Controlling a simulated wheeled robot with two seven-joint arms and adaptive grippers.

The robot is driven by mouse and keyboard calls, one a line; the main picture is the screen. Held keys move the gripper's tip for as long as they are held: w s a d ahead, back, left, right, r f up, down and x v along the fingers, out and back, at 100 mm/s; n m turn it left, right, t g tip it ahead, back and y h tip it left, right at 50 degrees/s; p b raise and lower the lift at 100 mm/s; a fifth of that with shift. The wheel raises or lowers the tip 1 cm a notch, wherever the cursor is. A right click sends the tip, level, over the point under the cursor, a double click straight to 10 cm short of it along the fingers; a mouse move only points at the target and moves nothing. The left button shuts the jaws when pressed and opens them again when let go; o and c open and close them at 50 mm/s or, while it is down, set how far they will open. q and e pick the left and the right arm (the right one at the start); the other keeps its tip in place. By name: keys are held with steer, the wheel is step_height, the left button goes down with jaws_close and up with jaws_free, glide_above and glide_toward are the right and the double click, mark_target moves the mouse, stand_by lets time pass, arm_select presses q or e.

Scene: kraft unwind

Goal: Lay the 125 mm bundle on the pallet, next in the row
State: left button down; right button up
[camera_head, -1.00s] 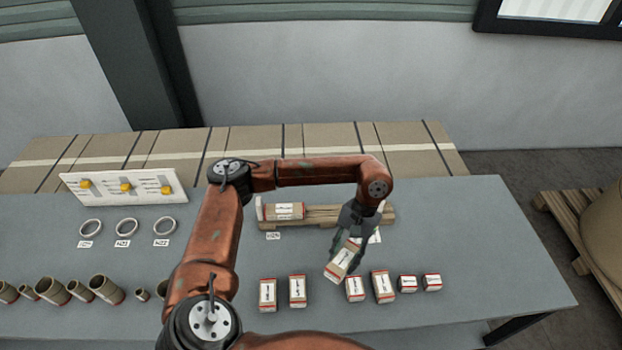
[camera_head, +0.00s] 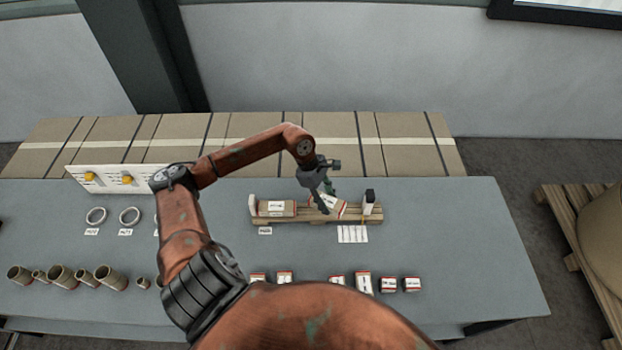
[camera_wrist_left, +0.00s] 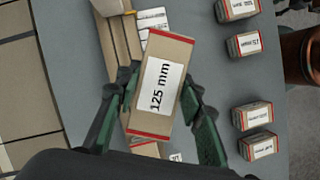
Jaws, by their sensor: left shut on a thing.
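My left gripper (camera_head: 325,190) is shut on the 125 mm bundle (camera_wrist_left: 162,82), a kraft block with red ends and a white label. In the left wrist view the bundle sits tilted between the green-padded fingers. In the head view it is tilted over the middle of the wooden pallet (camera_head: 297,219); I cannot tell whether it touches. Another bundle (camera_head: 276,208) lies on the pallet's left part, against a pale end stop (camera_head: 252,205). A dark-topped upright post (camera_head: 369,201) stands at the pallet's right end. My right gripper is not in view.
Several labelled bundles (camera_head: 363,282) stand along the table's front, some partly hidden by my arm. Cardboard tubes (camera_head: 60,277) and rings (camera_head: 130,216) are at the left. A white board with yellow knobs (camera_head: 110,179) stands behind them. The grey table (camera_head: 460,235) is clear at right.

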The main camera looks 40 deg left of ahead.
arm_select(q)
steer(key=a+n, duration=0.1)
steer(key=w+a+n+p, duration=0.1)
steer(key=a, duration=0.1)
steer(key=a+r+n+t, duration=0.1)
steer(key=a, duration=0.1)
steer(key=shift+w+n, duration=0.2)
steer(key=shift+n, duration=0.2)
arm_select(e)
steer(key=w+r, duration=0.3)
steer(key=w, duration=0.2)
arm_select(q)
steer(key=shift+n+t+y, duration=0.3)
steer(key=shift+n+t, duration=0.1)
steer(key=shift+n, duration=0.4)
steer(key=f+b, duration=0.1)
steer(key=f, duration=0.1)
steer(key=a+f+b, duration=0.1)
steer(key=f, duration=0.4)
steer(key=shift+s+a+f+b, duration=0.15)
steer(key=shift+s+a+b, duration=0.15)
steer(key=shift+a+b, duration=0.1)
steer(key=shift+f, duration=0.2)
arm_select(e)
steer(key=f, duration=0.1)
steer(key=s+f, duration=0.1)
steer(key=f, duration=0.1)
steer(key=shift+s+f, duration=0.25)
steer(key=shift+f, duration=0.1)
